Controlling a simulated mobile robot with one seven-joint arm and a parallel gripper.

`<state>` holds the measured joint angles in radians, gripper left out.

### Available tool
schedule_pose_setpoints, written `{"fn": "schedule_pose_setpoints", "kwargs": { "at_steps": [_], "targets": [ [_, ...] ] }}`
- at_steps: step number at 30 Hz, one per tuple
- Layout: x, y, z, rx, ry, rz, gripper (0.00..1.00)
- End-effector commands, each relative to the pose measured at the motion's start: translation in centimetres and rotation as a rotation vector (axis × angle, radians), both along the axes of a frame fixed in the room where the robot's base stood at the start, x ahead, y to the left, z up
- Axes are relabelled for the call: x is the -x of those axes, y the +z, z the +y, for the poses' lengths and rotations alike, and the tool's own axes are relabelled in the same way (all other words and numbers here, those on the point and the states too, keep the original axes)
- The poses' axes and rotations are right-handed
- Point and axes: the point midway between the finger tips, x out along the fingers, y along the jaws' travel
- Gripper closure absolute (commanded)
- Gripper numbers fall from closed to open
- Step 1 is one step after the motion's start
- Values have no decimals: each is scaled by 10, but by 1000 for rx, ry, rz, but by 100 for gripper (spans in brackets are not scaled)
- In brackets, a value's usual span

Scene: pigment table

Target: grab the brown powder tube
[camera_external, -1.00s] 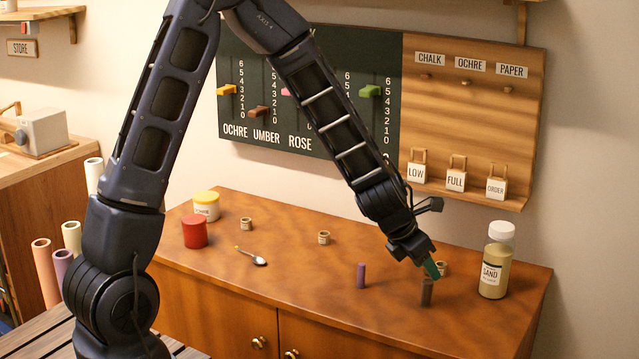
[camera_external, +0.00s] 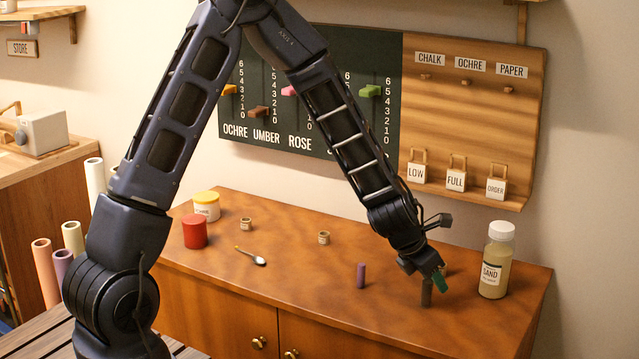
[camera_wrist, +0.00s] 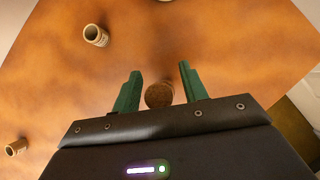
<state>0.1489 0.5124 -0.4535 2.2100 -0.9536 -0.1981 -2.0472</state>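The brown powder tube (camera_external: 427,293) stands upright on the brown cabinet top, near its front right. In the wrist view its round brown top (camera_wrist: 159,95) shows between the two green fingers. My gripper (camera_external: 435,277) is low over the tube, with its fingers pointing down. In the wrist view my gripper (camera_wrist: 160,73) is open, one finger on each side of the tube with a gap to each. Whether the fingers reach below the tube's top is hard to tell.
A purple tube (camera_external: 361,275) stands to the left. The sand bottle (camera_external: 496,260) stands close on the right. The board (camera_external: 470,125) rises behind.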

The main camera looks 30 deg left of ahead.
Motion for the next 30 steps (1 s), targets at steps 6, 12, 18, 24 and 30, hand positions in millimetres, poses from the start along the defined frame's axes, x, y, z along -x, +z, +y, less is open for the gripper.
{"fn": "schedule_pose_setpoints", "kwargs": {
  "at_steps": [6,12,18,24,30],
  "targets": [
    [0,0,0,0,0,0,97],
    [0,0,0,0,0,0,98],
    [1,5,0,-2,-1,0,98],
    [0,24,-1,-2,-1,-2,98],
    [1,35,-1,-6,-3,2,98]
  ]
}}
